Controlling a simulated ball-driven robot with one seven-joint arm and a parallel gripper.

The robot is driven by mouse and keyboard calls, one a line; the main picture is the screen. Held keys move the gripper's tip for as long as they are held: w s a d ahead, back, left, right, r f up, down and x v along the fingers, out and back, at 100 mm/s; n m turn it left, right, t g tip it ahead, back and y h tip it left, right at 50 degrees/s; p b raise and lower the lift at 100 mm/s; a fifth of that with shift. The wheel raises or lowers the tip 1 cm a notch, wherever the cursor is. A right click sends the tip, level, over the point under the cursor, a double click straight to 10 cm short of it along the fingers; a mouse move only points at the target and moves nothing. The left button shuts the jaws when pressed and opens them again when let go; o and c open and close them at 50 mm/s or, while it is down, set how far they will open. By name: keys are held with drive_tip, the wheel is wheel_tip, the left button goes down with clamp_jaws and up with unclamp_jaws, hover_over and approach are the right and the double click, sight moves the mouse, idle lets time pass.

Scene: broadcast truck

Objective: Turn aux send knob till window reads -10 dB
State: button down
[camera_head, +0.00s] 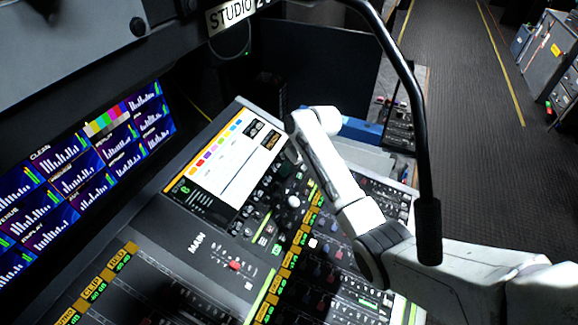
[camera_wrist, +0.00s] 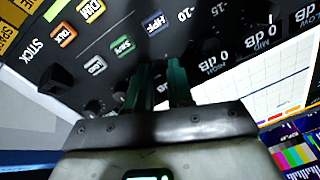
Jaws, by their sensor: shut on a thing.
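My gripper (camera_wrist: 164,88) reaches down to the dark mixing console panel in the wrist view. Its two dark green fingers are shut on a dark knob, which is mostly hidden between them.
Lit keys, such as HPF (camera_wrist: 156,23) and SAFE (camera_wrist: 122,45), lie close to the fingers. The console's bright screen (camera_head: 220,165) is left of my arm. A black gooseneck microphone (camera_head: 428,220) crosses in front of the arm. Meter monitors (camera_head: 80,165) stand far left.

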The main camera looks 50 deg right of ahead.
drive_tip(key=c, duration=1)
unclamp_jaws()
drive_tip(key=shift+r, duration=0.1)
drive_tip(key=b+v, duration=0.1)
drive_tip(key=v, duration=0.9)
drive_tip(key=shift+s+r, duration=0.15)
drive_tip(key=shift+r, duration=0.1)
drive_tip(key=shift+d, duration=0.1)
